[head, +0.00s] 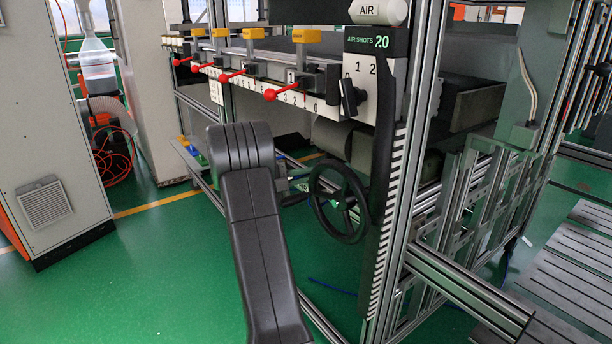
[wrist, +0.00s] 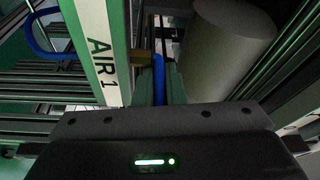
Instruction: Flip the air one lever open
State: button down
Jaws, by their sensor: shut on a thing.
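The air one lever (wrist: 158,67) is a narrow blue bar in the wrist view, just right of a white strip (wrist: 104,55) lettered "AIR 1". My gripper (wrist: 159,82) is shut on the lever, with a finger on each side of it. A small brass-coloured part (wrist: 141,58) sits beside the lever at the left finger. The lower end of the lever is hidden by my gripper body. In the head view my arm reaches toward the machine frame, and my gripper and the lever do not show there.
A grey roller (wrist: 232,45) lies close right of my gripper, and a blue loop (wrist: 40,38) hangs at the left. In the head view a black handwheel (head: 339,203), red-knobbed levers (head: 272,94) and a metal upright (head: 405,190) stand near my arm. Green floor (head: 150,270) is clear at left.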

jog(key=shift+a+m+g+h, duration=0.15)
jog(key=shift+m+g+h, duration=0.25)
jog(key=shift+g, duration=0.5)
jog(key=c, duration=1.8)
grip_release()
jog(key=shift+w, duration=0.1)
jog(key=shift+m, duration=0.3)
jog(key=shift+a, duration=0.1)
jog(key=v, duration=1.3)
jog(key=shift+a+p, duration=0.35)
jog(key=shift+p, duration=0.05)
jog(key=shift+d, duration=0.1)
